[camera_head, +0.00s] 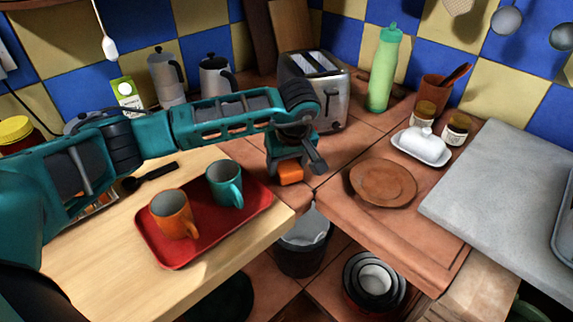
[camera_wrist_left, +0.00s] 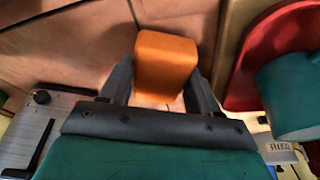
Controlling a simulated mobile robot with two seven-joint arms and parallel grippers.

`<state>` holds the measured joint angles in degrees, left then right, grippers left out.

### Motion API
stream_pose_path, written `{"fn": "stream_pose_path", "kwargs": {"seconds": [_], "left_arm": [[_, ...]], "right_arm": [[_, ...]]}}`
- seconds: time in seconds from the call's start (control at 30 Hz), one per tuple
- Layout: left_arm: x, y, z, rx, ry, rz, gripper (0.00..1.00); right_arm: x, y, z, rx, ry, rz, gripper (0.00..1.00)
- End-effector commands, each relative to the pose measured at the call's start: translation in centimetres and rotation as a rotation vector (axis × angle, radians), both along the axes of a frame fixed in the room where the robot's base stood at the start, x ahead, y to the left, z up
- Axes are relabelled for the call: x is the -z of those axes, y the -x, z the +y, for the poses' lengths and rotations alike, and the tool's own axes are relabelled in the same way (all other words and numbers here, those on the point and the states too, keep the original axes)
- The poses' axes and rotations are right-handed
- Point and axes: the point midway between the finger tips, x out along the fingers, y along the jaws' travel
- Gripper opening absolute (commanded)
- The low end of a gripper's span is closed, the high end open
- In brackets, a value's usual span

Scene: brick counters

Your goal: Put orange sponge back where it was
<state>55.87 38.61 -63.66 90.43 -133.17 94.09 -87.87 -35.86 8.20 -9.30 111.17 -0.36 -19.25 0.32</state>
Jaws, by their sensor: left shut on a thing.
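The orange sponge (camera_head: 290,173) is between the fingers of my left gripper (camera_head: 290,166), near the inner corner of the brick counter. In the left wrist view the sponge (camera_wrist_left: 165,62) is a small orange block held between the two dark fingers of the left gripper (camera_wrist_left: 160,85). The gripper is shut on it. I cannot tell whether the sponge touches the counter. The right gripper is in neither view.
A red tray (camera_head: 180,258) with an orange mug (camera_head: 172,216) and a teal mug (camera_head: 225,185) lies on the wooden counter. A toaster (camera_head: 335,95) stands behind the gripper. A brown plate (camera_head: 383,183) is to the right. A bucket (camera_head: 305,240) stands below the counter edges.

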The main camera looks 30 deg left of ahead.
Motion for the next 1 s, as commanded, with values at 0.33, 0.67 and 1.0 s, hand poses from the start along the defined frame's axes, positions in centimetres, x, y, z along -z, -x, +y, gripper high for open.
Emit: {"fn": "stream_pose_path", "kwargs": {"seconds": [0.33, 0.67, 1.0], "left_arm": [[1.04, 0.00, 0.01, 0.000, 0.001, -0.001, 0.33], [1.23, 0.00, 0.02, 0.000, 0.001, -0.001, 0.84], [0.84, -0.01, 0.01, 0.000, 0.001, -0.001, 0.87]], "right_arm": [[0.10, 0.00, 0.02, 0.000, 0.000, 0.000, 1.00], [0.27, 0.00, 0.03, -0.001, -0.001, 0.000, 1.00], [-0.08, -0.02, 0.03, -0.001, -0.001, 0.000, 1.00]]}}
